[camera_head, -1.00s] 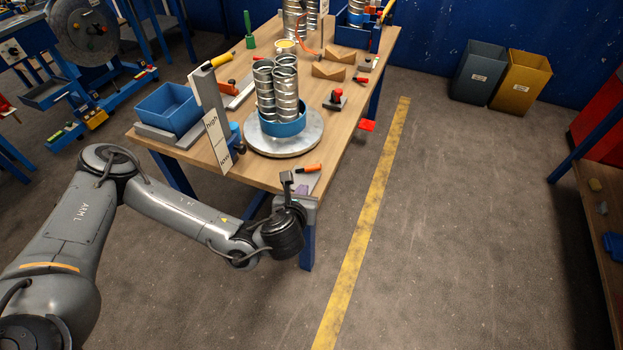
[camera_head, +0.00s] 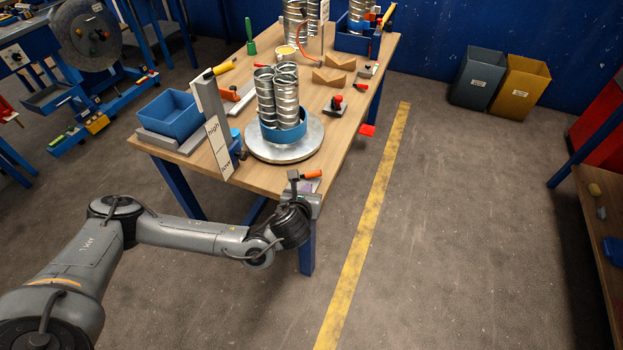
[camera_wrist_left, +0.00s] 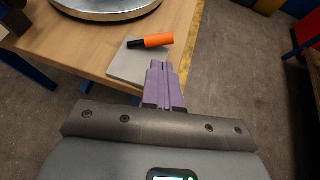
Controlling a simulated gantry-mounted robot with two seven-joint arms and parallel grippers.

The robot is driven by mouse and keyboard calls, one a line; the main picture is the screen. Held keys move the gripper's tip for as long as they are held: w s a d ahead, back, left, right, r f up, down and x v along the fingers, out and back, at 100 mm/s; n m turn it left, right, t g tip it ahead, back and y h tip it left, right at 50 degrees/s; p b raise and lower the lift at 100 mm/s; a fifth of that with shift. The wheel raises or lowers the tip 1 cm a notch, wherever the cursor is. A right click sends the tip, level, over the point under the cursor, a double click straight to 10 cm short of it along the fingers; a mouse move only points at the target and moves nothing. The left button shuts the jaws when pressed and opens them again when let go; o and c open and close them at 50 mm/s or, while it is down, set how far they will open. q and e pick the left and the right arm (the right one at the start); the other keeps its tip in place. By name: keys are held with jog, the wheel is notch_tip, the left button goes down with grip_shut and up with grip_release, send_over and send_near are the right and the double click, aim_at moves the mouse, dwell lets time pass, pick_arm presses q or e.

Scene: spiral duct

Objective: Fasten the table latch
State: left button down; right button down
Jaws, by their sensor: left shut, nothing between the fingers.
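The table latch is an orange handle (camera_head: 313,174) with a black end, lying over a grey plate at the near corner of the wooden table (camera_head: 262,178). In the left wrist view, the handle (camera_wrist_left: 157,40) lies across the plate (camera_wrist_left: 138,65), pointing right. My left gripper (camera_wrist_left: 161,66) has purple fingers, shut and empty. Its tips are over the plate's right edge, just short of the handle on the near side. I cannot tell whether they touch the plate. In the head view the wrist hides part of the plate. My right gripper is in neither view.
A round metal turntable (camera_head: 252,152) carries a blue ring with spiral ducts behind the latch.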

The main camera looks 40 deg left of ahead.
aim_at(313, 175)
pick_arm(q)
jog(key=b+x, duration=0.1)
jog(key=x, duration=0.5)
jog(key=shift+s+f, duration=0.1)
jog(key=shift+f, duration=0.05)
jog(key=shift+b+x, duration=0.55)
jog(key=shift+x, duration=0.7)
jog(key=shift+a, duration=0.1)
